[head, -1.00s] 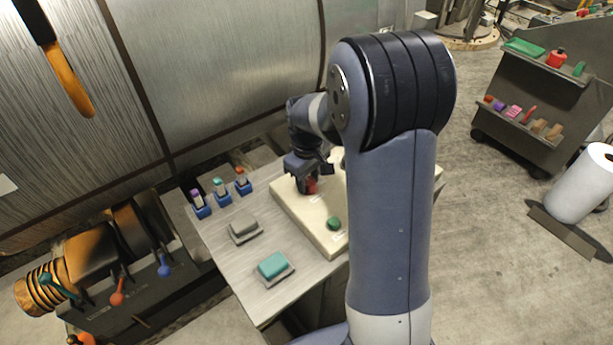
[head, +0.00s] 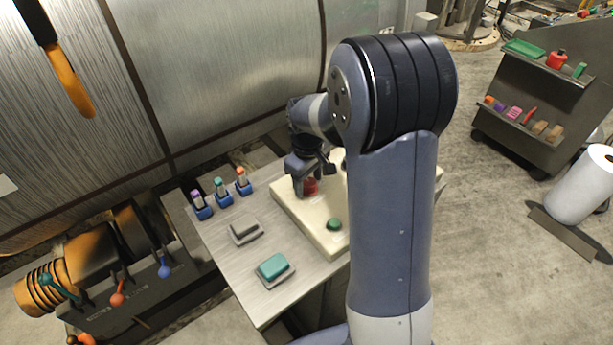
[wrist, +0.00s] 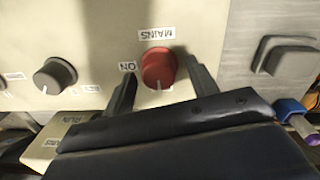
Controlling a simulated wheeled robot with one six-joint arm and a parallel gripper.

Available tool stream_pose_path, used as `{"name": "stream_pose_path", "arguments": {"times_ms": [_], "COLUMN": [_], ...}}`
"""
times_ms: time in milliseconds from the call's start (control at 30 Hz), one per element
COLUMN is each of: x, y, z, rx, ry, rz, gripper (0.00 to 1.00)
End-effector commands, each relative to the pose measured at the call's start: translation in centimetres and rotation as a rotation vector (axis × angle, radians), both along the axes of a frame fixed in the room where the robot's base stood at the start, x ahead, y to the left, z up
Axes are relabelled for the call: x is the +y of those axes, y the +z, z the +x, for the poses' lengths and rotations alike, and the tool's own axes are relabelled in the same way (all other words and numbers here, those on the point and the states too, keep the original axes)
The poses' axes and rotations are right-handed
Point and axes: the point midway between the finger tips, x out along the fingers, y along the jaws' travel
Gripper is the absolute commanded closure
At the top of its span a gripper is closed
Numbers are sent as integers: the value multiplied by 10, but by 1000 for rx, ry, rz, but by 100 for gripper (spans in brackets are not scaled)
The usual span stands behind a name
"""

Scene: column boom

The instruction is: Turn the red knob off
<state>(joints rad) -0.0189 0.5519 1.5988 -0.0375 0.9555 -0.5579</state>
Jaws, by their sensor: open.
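The red knob (wrist: 158,68) sits on a cream panel (wrist: 100,25) in the wrist view, beside labels reading MAINS and ON. It also shows in the head view (head: 311,187), partly hidden by my gripper. My gripper (wrist: 158,75) is open, with one finger on each side of the red knob. Gaps appear between the fingers and the knob, so I see no clear grip on it. In the head view my gripper (head: 310,178) is low over the panel at the knob.
A dark grey knob (wrist: 55,76) is on the same panel. A green knob (head: 334,224) is at the panel's near edge. A teal block (head: 272,266) and a grey block (head: 244,228) lie on the table left of the panel. Several small coloured-top holders stand behind them.

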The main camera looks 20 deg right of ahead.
Motion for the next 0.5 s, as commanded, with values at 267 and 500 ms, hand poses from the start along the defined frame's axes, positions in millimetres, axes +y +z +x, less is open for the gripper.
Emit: {"name": "stream_pose_path", "arguments": {"times_ms": [267, 500], "x": [0, 2], "y": [8, 53], "z": [0, 1], "rx": [-1, -5], "ry": [-1, 0], "rz": [0, 0], "gripper": [45, 45]}}
